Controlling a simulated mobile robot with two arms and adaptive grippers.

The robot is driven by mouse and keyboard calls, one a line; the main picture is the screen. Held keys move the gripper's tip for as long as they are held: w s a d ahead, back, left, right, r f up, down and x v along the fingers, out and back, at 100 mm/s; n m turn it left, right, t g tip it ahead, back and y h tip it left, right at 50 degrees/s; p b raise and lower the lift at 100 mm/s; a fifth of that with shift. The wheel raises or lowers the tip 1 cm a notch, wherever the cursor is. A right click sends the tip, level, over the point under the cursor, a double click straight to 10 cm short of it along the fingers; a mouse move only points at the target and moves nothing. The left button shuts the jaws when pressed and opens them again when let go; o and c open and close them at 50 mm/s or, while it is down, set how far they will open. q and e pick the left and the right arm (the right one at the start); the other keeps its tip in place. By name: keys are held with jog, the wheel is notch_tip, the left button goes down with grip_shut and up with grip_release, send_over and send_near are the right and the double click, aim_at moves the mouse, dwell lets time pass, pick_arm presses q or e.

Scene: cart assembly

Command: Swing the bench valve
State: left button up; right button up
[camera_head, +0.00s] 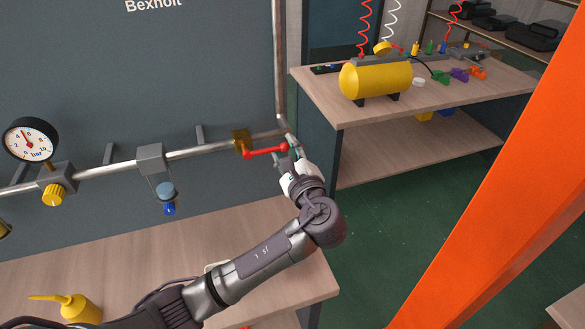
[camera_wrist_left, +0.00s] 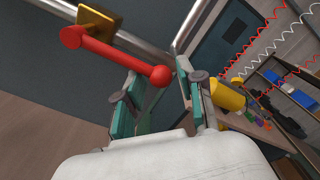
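The bench valve has a brass body (camera_head: 242,141) on the wall pipe and a red lever (camera_head: 265,152) that points right, roughly along the pipe. In the left wrist view the brass body (camera_wrist_left: 100,20) is at the upper left, and the red lever (camera_wrist_left: 115,58) runs to a round ball end (camera_wrist_left: 160,76). My left gripper (camera_head: 284,149) is at the lever's free end. In the left wrist view its teal fingers (camera_wrist_left: 158,82) are apart, with the ball end between or just ahead of their tips. I see no clear contact. My right gripper is not in view.
The pipe (camera_head: 215,149) carries a pressure gauge (camera_head: 30,140) and a filter bowl (camera_head: 165,191). A yellow oil can (camera_head: 80,308) stands on the near bench (camera_head: 130,262). A large orange beam (camera_head: 500,165) crosses the right side. A second bench (camera_head: 330,97) holds a yellow tank (camera_head: 375,79).

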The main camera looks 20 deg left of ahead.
pick_arm(q)
jog(key=shift+s+d, duration=0.1)
jog(key=c, duration=0.5)
jog(key=shift+o, duration=0.2)
jog(key=shift+f, duration=0.35)
jog(key=shift+f+b, duration=0.55)
jog(key=shift+f, duration=0.3)
jog(key=shift+c, duration=0.6)
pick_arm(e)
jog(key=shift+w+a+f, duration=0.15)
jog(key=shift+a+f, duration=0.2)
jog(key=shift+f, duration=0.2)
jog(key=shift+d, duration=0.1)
pick_arm(q)
jog(key=shift+f, duration=0.15)
